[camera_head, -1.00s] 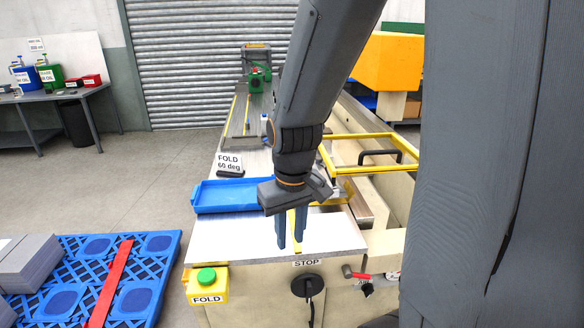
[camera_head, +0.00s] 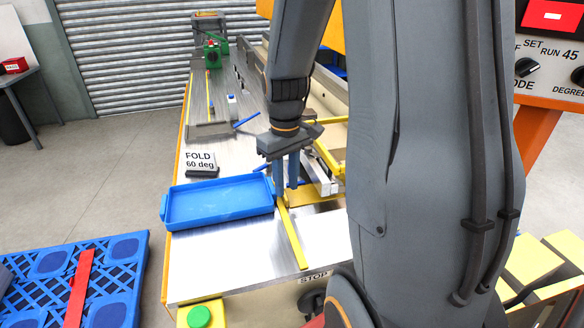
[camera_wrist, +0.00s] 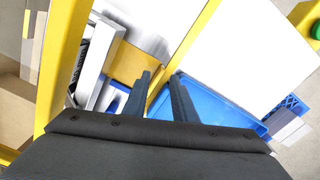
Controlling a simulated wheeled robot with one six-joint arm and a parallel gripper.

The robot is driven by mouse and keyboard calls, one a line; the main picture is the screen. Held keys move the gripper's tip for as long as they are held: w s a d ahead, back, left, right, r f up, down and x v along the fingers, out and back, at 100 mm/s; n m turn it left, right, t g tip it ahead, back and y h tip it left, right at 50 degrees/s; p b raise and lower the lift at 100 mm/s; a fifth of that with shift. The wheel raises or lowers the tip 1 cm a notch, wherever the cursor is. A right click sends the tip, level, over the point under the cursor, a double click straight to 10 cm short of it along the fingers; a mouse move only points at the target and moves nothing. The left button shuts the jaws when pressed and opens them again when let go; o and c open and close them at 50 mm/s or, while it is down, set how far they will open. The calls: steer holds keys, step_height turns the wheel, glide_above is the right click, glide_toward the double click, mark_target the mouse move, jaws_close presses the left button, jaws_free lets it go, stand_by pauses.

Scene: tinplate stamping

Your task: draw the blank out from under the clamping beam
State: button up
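My gripper (camera_head: 286,196) points down with its two dark fingers apart, between the blue tray and the clamping area. The wrist view shows it open (camera_wrist: 161,78), with a gap between the fingers and nothing clearly held. A gold-coloured flat plate (camera_head: 314,196), possibly the blank, lies just right of the fingers; it shows in the wrist view (camera_wrist: 127,64) left of the fingertips. A pale bar with lettering (camera_head: 322,172), possibly the clamping beam, lies beside the plate. I cannot tell whether the plate runs under it. My arm hides part of this area.
A blue tray (camera_head: 218,205) sits left of the gripper. A bare shiny bench plate (camera_head: 220,262) with a yellow strip (camera_head: 293,238) lies in front. A yellow frame (camera_head: 330,158) stands close on the right. A FOLD 60 deg sign (camera_head: 200,160) is behind the tray.

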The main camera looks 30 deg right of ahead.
mark_target(286, 197)
steer(key=shift+f, duration=1.9)
steer(key=shift+c, duration=0.3)
jaws_close()
steer(key=shift+w+p, duration=0.15)
steer(key=shift+p, duration=0.6)
steer(key=shift+r, duration=0.1)
